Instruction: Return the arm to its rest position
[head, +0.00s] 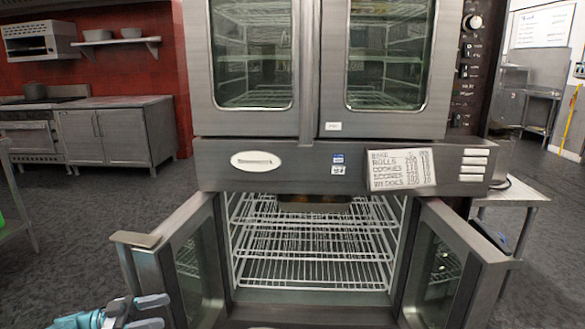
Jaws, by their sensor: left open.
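My left gripper (152,311) shows at the bottom left edge of the head view. Its grey fingers are apart and nothing shows between them. It is low, in front of the open left door (178,265) of the lower oven. My right gripper is not in view. The lower oven (312,245) has both doors swung outward, with several white wire racks inside. A dark pan or tray (313,204) sits on an upper rack, partly hidden by the oven's front panel.
The upper oven (320,70) has its glass doors shut. A card (401,169) with baking times is on the panel between the ovens. The open right door (452,265) sticks out at right. A steel cabinet (117,133) stands at left, with open dark floor (75,215) before it.

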